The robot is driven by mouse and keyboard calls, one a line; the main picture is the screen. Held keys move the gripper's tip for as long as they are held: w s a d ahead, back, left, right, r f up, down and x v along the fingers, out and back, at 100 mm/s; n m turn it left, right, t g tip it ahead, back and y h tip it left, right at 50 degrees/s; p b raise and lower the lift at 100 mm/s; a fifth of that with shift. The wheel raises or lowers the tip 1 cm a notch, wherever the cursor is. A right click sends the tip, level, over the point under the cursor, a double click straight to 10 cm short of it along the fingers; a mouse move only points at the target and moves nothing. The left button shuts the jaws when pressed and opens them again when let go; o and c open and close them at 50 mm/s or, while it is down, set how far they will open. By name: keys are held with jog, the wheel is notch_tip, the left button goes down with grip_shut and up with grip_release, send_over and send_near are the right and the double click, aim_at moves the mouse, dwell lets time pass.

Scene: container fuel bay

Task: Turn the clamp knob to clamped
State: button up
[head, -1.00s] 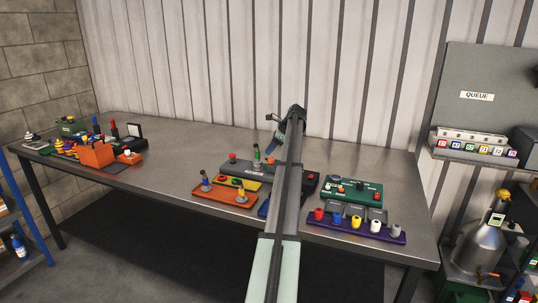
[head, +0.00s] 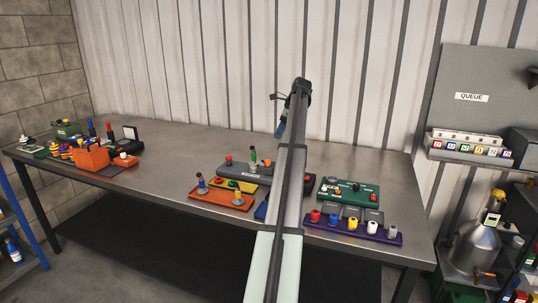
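I cannot make out which control is the clamp knob; the labels are too small to read. A green panel (head: 335,197) with an orange knob (head: 338,191) and a red knob (head: 373,197) sits on the bench, right of my arm. A long grey panel (head: 240,173) with a red knob (head: 229,160) lies left of my arm, which hides its right part. My gripper (head: 276,97) is raised at the far end of my arm, in front of the corrugated wall, apart from both panels. Its fingers are too small to tell open from shut.
An orange tray (head: 215,199) and a yellow tray sit near the front. A purple rack (head: 335,228) of coloured pieces lies at the front right. Orange and green items crowd the left end. The steel bench (head: 180,155) is clear between the groups.

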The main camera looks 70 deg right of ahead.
aim_at(268, 160)
jog(key=shift+o, duration=0.8)
jog(key=shift+s+a+f, duration=0.25)
jog(key=shift+a, duration=0.15)
jog(key=shift+o, duration=0.6)
jog(key=shift+w+f, duration=0.15)
jog(key=shift+f, duration=0.15)
jog(key=x, duration=1.2)
jog(key=shift+w+d+f, duration=0.1)
jog(key=shift+w+f, duration=0.05)
jog(key=shift+f, duration=0.1)
grip_shut()
